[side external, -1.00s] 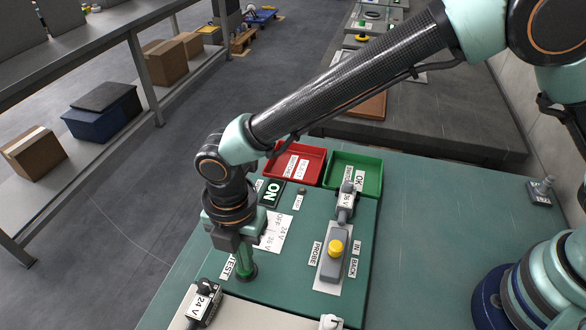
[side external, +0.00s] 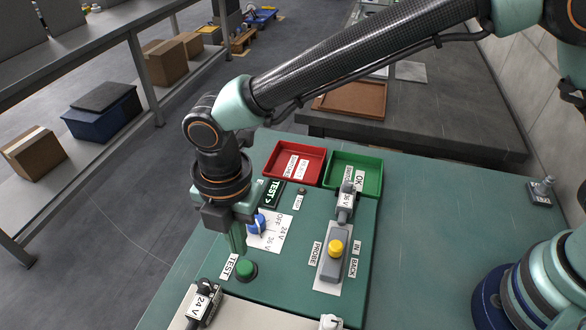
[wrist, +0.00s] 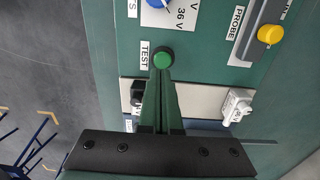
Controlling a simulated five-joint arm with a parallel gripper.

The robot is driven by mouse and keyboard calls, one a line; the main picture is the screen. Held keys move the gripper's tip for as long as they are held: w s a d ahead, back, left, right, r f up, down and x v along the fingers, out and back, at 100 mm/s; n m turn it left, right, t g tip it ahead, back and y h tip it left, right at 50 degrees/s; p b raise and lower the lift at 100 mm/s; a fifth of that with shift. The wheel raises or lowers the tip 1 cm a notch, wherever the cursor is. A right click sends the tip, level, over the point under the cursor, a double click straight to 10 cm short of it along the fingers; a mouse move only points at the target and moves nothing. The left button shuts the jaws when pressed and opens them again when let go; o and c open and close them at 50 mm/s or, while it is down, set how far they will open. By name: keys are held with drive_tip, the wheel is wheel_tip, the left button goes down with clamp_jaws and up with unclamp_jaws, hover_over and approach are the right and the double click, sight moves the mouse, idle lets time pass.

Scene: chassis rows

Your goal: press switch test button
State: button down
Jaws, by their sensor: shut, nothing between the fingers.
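The green TEST button (side external: 245,268) sits on the green panel, beside a white TEST label (side external: 228,267). It also shows in the wrist view (wrist: 163,58), just past my fingertips. My gripper (side external: 238,250) is shut and empty, its green fingers pointing down, above and slightly to the left of the button in the side view. I cannot tell for certain whether the tips touch it, but they look apart from it. A blue selector knob (side external: 256,224) sits on a white plate marked OFF, 24 V and 36 V. A small display (side external: 272,194) reads "TEST >".
A red tray (side external: 295,162) and a green tray (side external: 354,174) stand at the back.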

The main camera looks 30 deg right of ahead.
sight(242, 266)
wheel_tip(242, 266, up, 8)
idle(0.5)
